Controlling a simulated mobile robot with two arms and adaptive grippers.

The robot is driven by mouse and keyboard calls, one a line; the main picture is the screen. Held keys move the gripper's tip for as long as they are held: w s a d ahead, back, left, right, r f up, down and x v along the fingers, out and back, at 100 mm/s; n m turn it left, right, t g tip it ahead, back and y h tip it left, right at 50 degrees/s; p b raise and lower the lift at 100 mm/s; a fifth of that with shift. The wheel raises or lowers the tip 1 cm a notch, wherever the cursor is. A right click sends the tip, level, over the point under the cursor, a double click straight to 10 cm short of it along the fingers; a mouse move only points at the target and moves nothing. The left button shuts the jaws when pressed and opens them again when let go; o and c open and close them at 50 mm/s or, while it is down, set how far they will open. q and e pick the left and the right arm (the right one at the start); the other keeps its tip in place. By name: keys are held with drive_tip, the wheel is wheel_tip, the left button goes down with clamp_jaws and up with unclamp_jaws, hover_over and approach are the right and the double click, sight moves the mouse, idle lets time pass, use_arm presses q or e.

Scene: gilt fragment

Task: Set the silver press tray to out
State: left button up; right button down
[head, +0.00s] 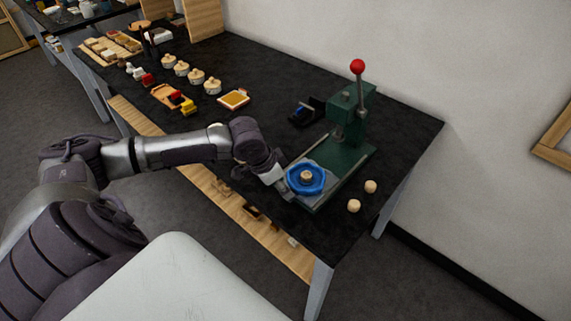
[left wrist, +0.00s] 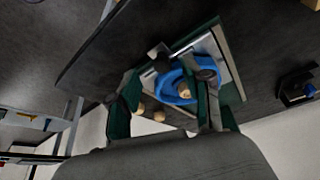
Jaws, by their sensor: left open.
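The green press (head: 348,125) stands near the right end of the dark table, with its red-knobbed lever (head: 357,67) up. The silver press tray (head: 318,166) lies on the base in front of the column. A blue ring-shaped piece (head: 291,177) with a wooden knob in its middle sits on the tray. My left gripper (head: 281,187) is open at the tray's near left end, close beside the blue piece. In the left wrist view the fingers (left wrist: 180,72) are spread over the silver tray (left wrist: 207,46) and the blue piece (left wrist: 170,78); contact is unclear. My right gripper is out of view.
Two wooden pegs (head: 354,206) (head: 370,187) stand right of the press. A wooden tray (head: 233,99), several round wooden-topped pieces and stamps are farther left. The near table edge runs below my left arm.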

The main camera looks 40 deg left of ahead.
use_arm(q)
drive_tip(key=v, duration=0.9)
drive_tip(key=s+d+f, duration=0.6)
drive_tip(key=d, duration=0.2)
drive_tip(key=s+d+f, duration=0.5)
drive_tip(key=d, duration=0.4)
drive_tip(key=s+a+f+n+y, duration=0.2)
drive_tip(key=s+n, duration=0.2)
drive_tip(key=s, duration=0.3)
drive_tip(key=s+f+g, duration=0.2)
drive_tip(key=s+f, duration=0.1)
drive_tip(key=f, duration=2.7)
drive_tip(key=s+a+f+m+g, duration=0.1)
drive_tip(key=s+a+f, duration=0.2)
drive_tip(key=s+f, duration=0.9)
drive_tip(key=s, duration=0.2)
drive_tip(key=shift+s+a+f+b, duration=0.2)
drive_tip(key=shift+s+f+b, duration=0.05)
drive_tip(key=shift+s+b, duration=0.1)
